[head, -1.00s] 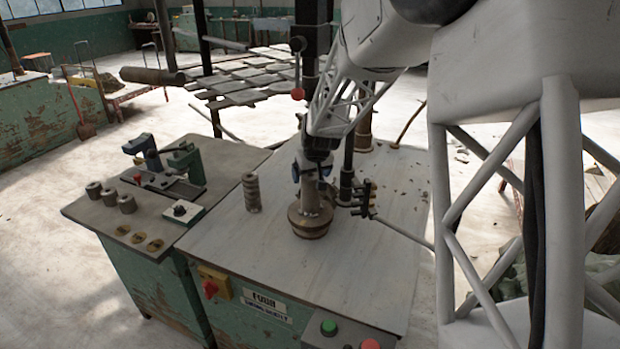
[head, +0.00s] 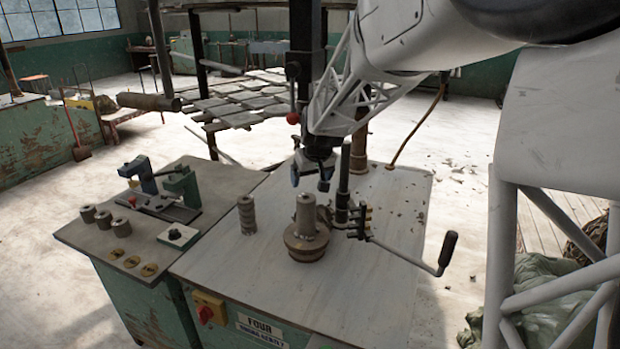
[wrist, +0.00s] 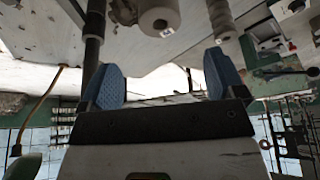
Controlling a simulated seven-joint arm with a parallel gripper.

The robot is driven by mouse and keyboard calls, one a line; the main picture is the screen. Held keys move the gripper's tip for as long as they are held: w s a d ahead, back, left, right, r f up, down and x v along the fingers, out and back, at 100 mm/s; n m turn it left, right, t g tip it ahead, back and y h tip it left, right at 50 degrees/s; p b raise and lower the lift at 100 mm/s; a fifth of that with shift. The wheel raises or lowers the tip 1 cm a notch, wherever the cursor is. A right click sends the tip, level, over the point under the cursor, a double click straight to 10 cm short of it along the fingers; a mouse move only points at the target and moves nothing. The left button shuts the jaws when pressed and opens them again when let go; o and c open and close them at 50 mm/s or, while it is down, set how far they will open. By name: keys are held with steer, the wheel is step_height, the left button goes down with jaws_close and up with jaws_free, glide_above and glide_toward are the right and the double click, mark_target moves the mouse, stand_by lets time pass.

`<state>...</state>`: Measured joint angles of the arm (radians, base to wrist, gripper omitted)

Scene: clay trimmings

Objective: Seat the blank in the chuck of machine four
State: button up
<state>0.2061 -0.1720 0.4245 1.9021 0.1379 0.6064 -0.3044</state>
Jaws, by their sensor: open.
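The blank (head: 306,214) is a plain grey cylinder. It stands upright at the middle of the round brown chuck (head: 305,246) on the machine labelled FOUR (head: 262,328). How deep it sits in the chuck cannot be told. My gripper (head: 311,181) is open and empty, its blue fingertips above and just behind the blank's top, apart from it.
A dark post (head: 343,183) and a cranked handle (head: 420,262) stand close right of the chuck. A ribbed grey stack (head: 247,215) stands to the left. The side bench (head: 90,232) holds several short cylinders, brass discs and a green fixture. The front worktop is clear.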

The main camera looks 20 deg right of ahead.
stand_by(0.4)
steer(key=s+a+r, duration=0.3)
steer(key=s+a, duration=0.1)
steer(key=s, duration=0.6)
steer(key=s+a+r, duration=0.2)
steer(key=s+a, duration=0.2)
steer(key=s, duration=0.5)
steer(key=s+a+g, duration=0.1)
steer(key=s+a, duration=0.1)
steer(key=s, duration=0.7)
steer(key=s+a+f, duration=0.1)
steer(key=s+a, duration=0.1)
steer(key=s, duration=0.8)
steer(key=shift+a+f+g, duration=0.15)
steer(key=shift+f+g, duration=0.15)
steer(key=shift+g, duration=0.1)
